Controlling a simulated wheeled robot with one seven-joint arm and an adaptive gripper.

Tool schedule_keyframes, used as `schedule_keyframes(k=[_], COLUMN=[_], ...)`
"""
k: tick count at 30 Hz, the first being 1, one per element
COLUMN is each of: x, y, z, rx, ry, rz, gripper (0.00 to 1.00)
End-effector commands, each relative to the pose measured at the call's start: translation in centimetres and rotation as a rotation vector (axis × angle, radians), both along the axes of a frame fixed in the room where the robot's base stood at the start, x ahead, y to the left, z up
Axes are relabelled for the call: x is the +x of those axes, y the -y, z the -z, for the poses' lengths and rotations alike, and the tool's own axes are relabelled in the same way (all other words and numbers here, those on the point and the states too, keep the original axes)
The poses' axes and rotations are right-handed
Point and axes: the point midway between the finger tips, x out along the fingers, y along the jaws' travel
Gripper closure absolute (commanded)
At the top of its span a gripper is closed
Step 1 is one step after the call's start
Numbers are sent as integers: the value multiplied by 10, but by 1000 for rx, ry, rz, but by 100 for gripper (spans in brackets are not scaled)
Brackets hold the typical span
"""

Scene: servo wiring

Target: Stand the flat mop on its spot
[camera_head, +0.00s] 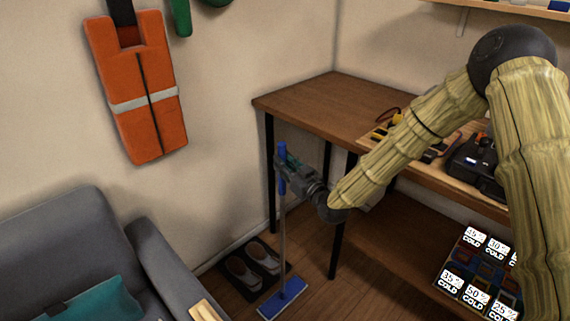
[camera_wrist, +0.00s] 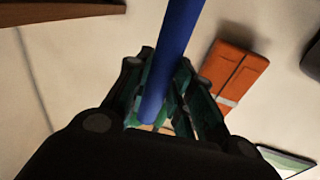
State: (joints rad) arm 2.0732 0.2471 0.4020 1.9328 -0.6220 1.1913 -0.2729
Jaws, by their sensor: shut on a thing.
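The flat mop (camera_head: 283,224) stands nearly upright in the head view, with a blue grip on top, a thin grey pole and a flat blue head (camera_head: 284,299) low over the floor. I cannot tell whether the head touches the floor. My gripper (camera_head: 286,170) is shut on the mop's blue grip, close to its top. In the wrist view the blue grip (camera_wrist: 172,55) runs between the fingers of my gripper (camera_wrist: 160,105). No marked spot for the mop can be made out with certainty.
A wooden desk (camera_head: 305,98) with dark legs stands right behind the mop. A dark mat (camera_head: 236,272) with pale shoes lies beside the mop head. A grey sofa (camera_head: 70,240) is at left, and an orange vest (camera_head: 135,90) hangs on the wall. Boxes sit below the desk.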

Motion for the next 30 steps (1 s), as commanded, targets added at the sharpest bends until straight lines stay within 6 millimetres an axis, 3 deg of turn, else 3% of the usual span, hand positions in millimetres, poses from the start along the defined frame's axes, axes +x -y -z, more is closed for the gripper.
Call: schedule_keyframes(k=[5, 6, 9, 21, 30], x=[0, 0, 0, 0, -36], y=[0, 0, 0, 0, 26], z=[2, 3, 3, -2, 3], rx=[1, 0, 0, 0, -1], ry=[2, 0, 0, 0, -1], rz=[0, 0, 0, 0, 2], gripper=[100, 73, 55, 55, 55])
